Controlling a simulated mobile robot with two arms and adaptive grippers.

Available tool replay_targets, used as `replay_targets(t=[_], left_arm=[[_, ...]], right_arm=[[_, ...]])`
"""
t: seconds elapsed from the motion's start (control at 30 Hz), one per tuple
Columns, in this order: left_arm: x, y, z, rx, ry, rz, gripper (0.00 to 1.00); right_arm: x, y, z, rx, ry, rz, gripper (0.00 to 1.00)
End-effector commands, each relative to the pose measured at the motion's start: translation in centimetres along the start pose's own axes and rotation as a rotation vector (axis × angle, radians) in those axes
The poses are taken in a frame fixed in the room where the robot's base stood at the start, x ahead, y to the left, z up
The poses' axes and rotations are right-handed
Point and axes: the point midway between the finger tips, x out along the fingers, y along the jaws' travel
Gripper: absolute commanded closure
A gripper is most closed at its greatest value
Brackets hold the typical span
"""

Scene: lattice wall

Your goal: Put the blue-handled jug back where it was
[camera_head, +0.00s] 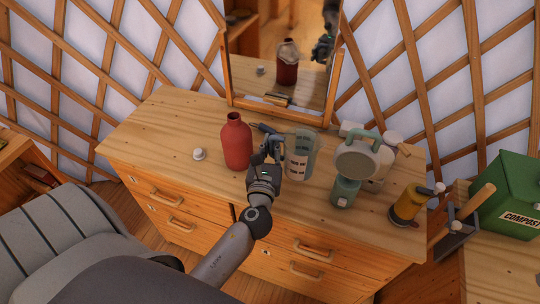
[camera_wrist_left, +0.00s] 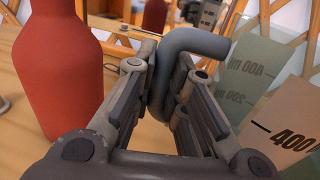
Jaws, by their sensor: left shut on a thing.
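The jug (camera_head: 302,155) is a clear measuring jug with dark printed marks, upright at the middle of the dresser top. I cannot tell whether its base touches the wood. Its grey-blue handle (camera_wrist_left: 195,40) faces left in the head view. My left gripper (camera_head: 273,153) is shut on this handle; in the left wrist view the fingers (camera_wrist_left: 163,78) lie on either side of it. The jug's wall with its marks shows in the left wrist view (camera_wrist_left: 250,75). The handle's lower part is hidden between the fingers. My right gripper is not directly in view.
A red bottle (camera_head: 237,145) stands close left of my left gripper. A green fan-like device (camera_head: 346,190) stands right of the jug, and a yellow canister (camera_head: 405,207) further right. A mirror (camera_head: 280,60) stands behind. The dresser top (camera_head: 165,125) is mostly clear at left.

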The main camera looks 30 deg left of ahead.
Motion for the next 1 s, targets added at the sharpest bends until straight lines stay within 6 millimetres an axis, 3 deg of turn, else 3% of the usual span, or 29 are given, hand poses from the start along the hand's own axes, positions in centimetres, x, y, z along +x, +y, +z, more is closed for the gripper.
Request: replay_targets(t=[0.03, 0.2, 0.37, 0.6, 1.0], left_arm=[[0.8, 0.2, -1.3, 0.003, 0.000, 0.000, 1.00], [2.3, 0.8, -3.1, 0.001, -0.001, -0.001, 1.00], [2.9, 1.0, -4.0, 0.001, 0.000, -0.001, 1.00], [3.3, 1.2, -7.0, 0.002, 0.001, -0.001, 1.00], [3.3, 1.2, -7.6, 0.000, -0.001, -0.001, 1.00]], right_arm=[[0.7, -0.2, 0.2, 0.001, -0.003, -0.002, 0.44], [1.2, -0.7, 0.3, 0.003, -0.004, -0.008, 0.44], [1.4, -1.1, 0.2, 0.004, -0.003, -0.013, 0.44], [2.4, -1.2, 0.3, 0.003, -0.003, -0.013, 0.44], [2.6, -0.5, 0.4, -0.001, -0.004, -0.006, 0.44]])
